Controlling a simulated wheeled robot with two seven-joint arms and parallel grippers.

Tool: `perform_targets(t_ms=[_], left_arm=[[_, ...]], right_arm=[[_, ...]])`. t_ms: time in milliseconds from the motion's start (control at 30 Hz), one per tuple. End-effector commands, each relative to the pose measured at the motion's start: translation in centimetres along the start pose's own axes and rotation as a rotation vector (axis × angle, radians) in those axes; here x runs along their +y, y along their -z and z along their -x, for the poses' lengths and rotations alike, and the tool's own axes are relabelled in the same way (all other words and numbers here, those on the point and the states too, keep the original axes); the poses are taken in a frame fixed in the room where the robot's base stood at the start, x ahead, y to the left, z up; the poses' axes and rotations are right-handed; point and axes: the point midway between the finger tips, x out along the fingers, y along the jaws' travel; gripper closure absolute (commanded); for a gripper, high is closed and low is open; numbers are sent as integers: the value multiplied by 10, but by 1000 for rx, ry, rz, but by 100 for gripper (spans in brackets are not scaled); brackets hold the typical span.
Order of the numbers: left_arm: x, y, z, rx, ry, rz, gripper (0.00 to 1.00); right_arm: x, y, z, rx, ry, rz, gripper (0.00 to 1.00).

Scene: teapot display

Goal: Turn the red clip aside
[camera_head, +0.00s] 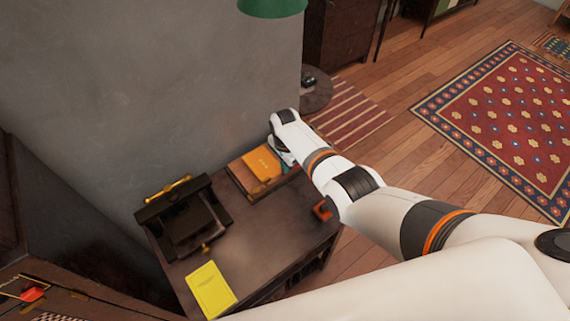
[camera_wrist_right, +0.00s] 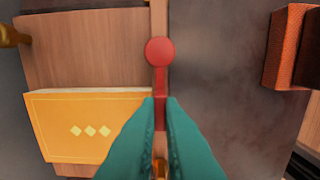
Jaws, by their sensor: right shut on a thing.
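The red clip (camera_wrist_right: 160,52) shows in the right wrist view as a narrow red bar with a round head. It lies along the right edge of a wooden panel (camera_wrist_right: 85,50), over a yellow-orange card (camera_wrist_right: 75,110) with three pale diamonds. My right gripper (camera_wrist_right: 160,108) has its teal fingers shut on the bar, one on each side, below the round head. In the head view my right gripper (camera_head: 287,166) is down at the right end of the wooden piece with the orange card (camera_head: 262,163). The clip is hidden there. My left gripper is not in view.
On the dark desk (camera_head: 255,235) stand a black device with a brass bar (camera_head: 185,215), a yellow booklet (camera_head: 210,290) and an orange block (camera_head: 321,210). The block also shows in the wrist view (camera_wrist_right: 292,48). A grey wall (camera_head: 150,90) rises behind. The desk's middle is clear.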

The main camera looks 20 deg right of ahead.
Motion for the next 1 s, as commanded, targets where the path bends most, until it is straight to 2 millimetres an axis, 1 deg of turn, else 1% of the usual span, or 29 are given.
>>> perform_targets(t_ms=[67, 100, 167, 200, 467, 567, 667, 767, 1000], left_arm=[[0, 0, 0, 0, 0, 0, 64], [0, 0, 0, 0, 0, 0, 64], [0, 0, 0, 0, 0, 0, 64], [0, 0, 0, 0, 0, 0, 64], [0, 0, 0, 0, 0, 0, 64], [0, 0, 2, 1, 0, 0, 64], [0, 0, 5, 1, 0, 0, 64], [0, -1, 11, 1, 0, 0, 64], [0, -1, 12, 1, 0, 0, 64]], right_arm=[[2, -2, 3, -5, -6, -2, 100], [2, -3, 3, -5, -6, -2, 88], [2, -2, 2, -5, -5, -2, 78], [2, -2, 2, -4, -5, -2, 72], [1, -1, 1, -2, -2, 0, 71], [1, -1, 4, -1, -3, 0, 71], [1, -1, 14, -2, -4, 0, 71], [1, -1, 29, -3, -5, 0, 71], [1, -1, 71, -2, -7, -1, 71]])
